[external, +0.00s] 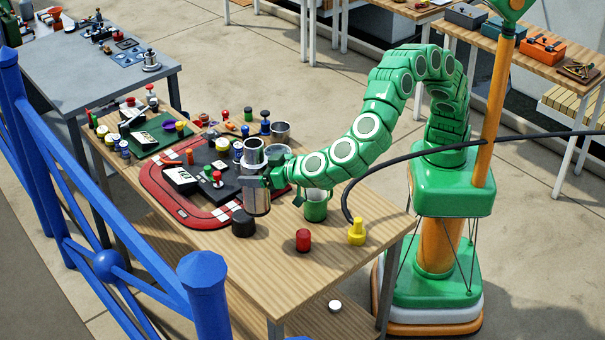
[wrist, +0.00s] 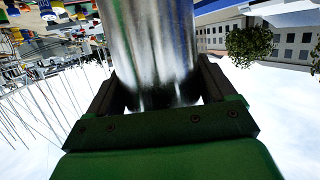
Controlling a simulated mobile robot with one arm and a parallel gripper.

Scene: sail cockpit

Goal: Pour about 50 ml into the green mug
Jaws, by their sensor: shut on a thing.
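My gripper (external: 267,179) is shut on a silver metal flask (external: 256,200), which looks about upright above the table. The flask's shiny side fills the space between the dark jaws in the wrist view (wrist: 150,45). The green mug (external: 317,211) stands on the table to the right of the flask, below my forearm. The flask is apart from the mug and not over it. The inside of the mug and any liquid cannot be seen clearly.
A black round piece (external: 243,223) stands just left below the flask. A red piece (external: 303,239) and a yellow piece (external: 357,232) stand near the front edge. A red-edged board (external: 160,200) with several small objects lies left. A black cable crosses at right.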

